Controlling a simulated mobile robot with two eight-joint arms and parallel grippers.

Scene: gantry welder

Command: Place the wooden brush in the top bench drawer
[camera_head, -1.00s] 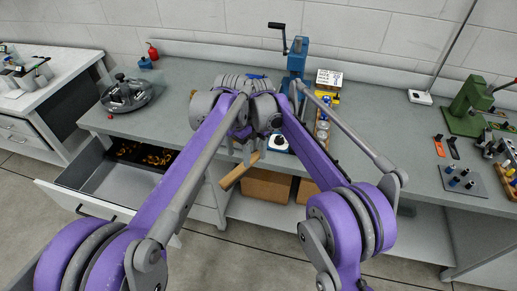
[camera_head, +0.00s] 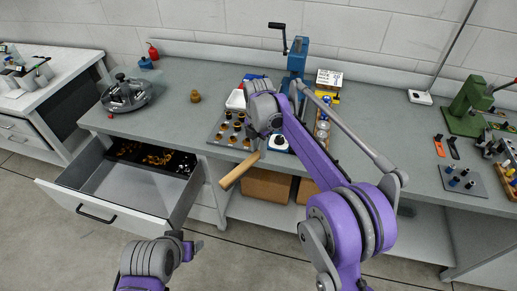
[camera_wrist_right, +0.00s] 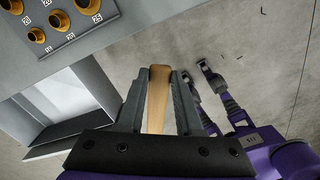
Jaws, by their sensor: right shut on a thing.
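The wooden brush (camera_head: 240,171) is held by its pale wooden part in my right gripper (camera_head: 257,152), in front of the bench edge. In the right wrist view the brush (camera_wrist_right: 158,97) stands between the two dark fingers (camera_wrist_right: 158,105), which are shut on it. The bench drawer (camera_head: 125,190) is pulled out at the left, lower than the bench top. The brush is to the right of the drawer, apart from it. My left gripper (camera_head: 186,243) is low in front of the drawer's right side; its fingers look parted and empty.
A black tray of small brass and metal parts (camera_head: 150,157) fills the drawer's back; its front is bare. A grey plate with brass cups (camera_head: 229,130) lies on the bench behind my right gripper. Cardboard boxes (camera_head: 267,186) stand on the shelf below.

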